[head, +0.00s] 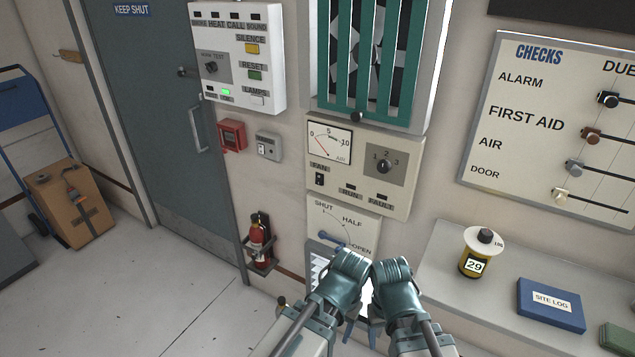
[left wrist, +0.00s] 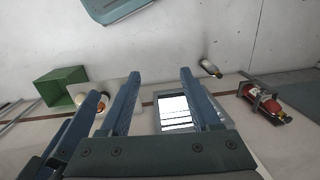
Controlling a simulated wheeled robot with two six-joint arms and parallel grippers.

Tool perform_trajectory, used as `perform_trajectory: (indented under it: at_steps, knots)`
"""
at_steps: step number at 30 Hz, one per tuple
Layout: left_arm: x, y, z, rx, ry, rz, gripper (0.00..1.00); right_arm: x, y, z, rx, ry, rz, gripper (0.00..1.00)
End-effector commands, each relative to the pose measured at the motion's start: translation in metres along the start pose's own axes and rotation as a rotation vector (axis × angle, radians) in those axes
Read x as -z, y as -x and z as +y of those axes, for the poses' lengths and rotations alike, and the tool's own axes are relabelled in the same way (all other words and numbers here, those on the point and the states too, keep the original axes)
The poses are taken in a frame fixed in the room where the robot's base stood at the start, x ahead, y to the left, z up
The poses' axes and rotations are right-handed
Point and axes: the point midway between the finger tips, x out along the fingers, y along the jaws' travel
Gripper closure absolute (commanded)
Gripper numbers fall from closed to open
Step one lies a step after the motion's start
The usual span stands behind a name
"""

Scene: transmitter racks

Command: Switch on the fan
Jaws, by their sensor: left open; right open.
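The fan (head: 385,45) is behind teal vertical slats at top centre. Below it is a beige control panel (head: 345,190) with an AIR gauge (head: 329,139), its needle at the low end. A small black switch (head: 319,179) under the FAN label is at the panel's lower left. A black rotary knob (head: 383,166) marked 1, 2, 3 is at its right. The RUN and FAULT lamps look dark. My right gripper (head: 372,328) is below the panel, partly hidden by the wrists, apart from the switch. My left gripper's blue fingers (left wrist: 160,80) are spread and empty in the left wrist view.
A SHUT–HALF–OPEN plate with a blue lever (head: 330,238) is under the panel. A fire extinguisher (head: 258,245) hangs at left. A shelf (head: 440,255) at right holds a yellow container (head: 475,262) and a blue site log (head: 550,305).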

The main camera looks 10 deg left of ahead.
Motion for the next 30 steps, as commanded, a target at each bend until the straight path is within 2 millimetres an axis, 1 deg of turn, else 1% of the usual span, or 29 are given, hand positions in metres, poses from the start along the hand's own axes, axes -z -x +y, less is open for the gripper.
perform_trajectory:
  at_steps: [1,2,3,5,6,8,9,10,12,14,15,17,18,20,21,23,24,27,30]
  knots:
    - [0.005,-0.003,0.001,-0.017,0.010,0.011,0.47,0.000,-0.003,0.000,0.000,0.000,0.000,0.33]
    - [0.009,-0.006,0.001,-0.033,0.019,0.021,0.53,0.000,-0.005,-0.001,0.000,0.000,0.000,0.33]
    - [0.017,-0.009,0.002,-0.064,0.037,0.041,0.60,0.001,-0.009,-0.001,0.000,0.000,0.000,0.33]
    - [0.033,-0.015,0.003,-0.128,0.074,0.085,0.71,0.001,-0.016,-0.002,0.000,0.000,0.000,0.33]
    - [0.047,-0.019,0.004,-0.182,0.108,0.123,0.78,0.001,-0.022,-0.002,0.000,0.000,0.000,0.33]
    - [0.072,-0.023,0.003,-0.274,0.172,0.192,0.89,0.002,-0.031,-0.003,0.000,0.000,0.000,0.33]
    - [0.089,-0.024,0.000,-0.340,0.223,0.243,0.96,0.002,-0.038,-0.004,0.000,0.000,0.000,0.33]
    - [0.103,-0.023,-0.004,-0.389,0.263,0.283,1.00,0.003,-0.042,-0.004,0.000,0.000,0.000,0.33]
    - [0.133,-0.019,-0.015,-0.501,0.361,0.377,1.00,0.003,-0.052,-0.005,0.000,0.000,0.000,0.33]
    - [0.158,-0.013,-0.030,-0.592,0.451,0.460,1.00,0.004,-0.061,-0.006,0.000,0.000,0.000,0.33]
    - [0.173,-0.007,-0.043,-0.652,0.514,0.515,1.00,0.004,-0.067,-0.006,0.000,0.000,0.000,0.33]
    - [0.195,0.001,-0.067,-0.739,0.613,0.600,1.00,0.004,-0.075,-0.007,0.000,0.000,0.000,0.33]
    - [0.207,0.007,-0.085,-0.794,0.681,0.655,1.00,0.005,-0.081,-0.008,0.000,0.000,0.000,0.33]
    - [0.223,0.017,-0.115,-0.872,0.782,0.736,1.00,0.005,-0.089,-0.009,0.000,0.000,0.000,0.33]
    - [0.231,0.023,-0.136,-0.920,0.848,0.789,1.00,0.005,-0.094,-0.009,0.000,0.000,0.000,0.33]
    - [0.240,0.031,-0.167,-0.986,0.944,0.861,1.00,0.006,-0.100,-0.010,0.000,0.000,0.000,0.33]
    - [0.244,0.036,-0.188,-1.026,1.003,0.905,1.00,0.006,-0.104,-0.010,0.000,0.000,0.000,0.33]
    - [0.248,0.046,-0.233,-1.107,1.130,0.997,1.00,0.007,-0.112,-0.011,0.000,0.000,0.000,0.33]
    - [0.247,0.052,-0.268,-1.164,1.225,1.062,1.00,0.007,-0.117,-0.011,0.000,0.000,0.000,0.33]
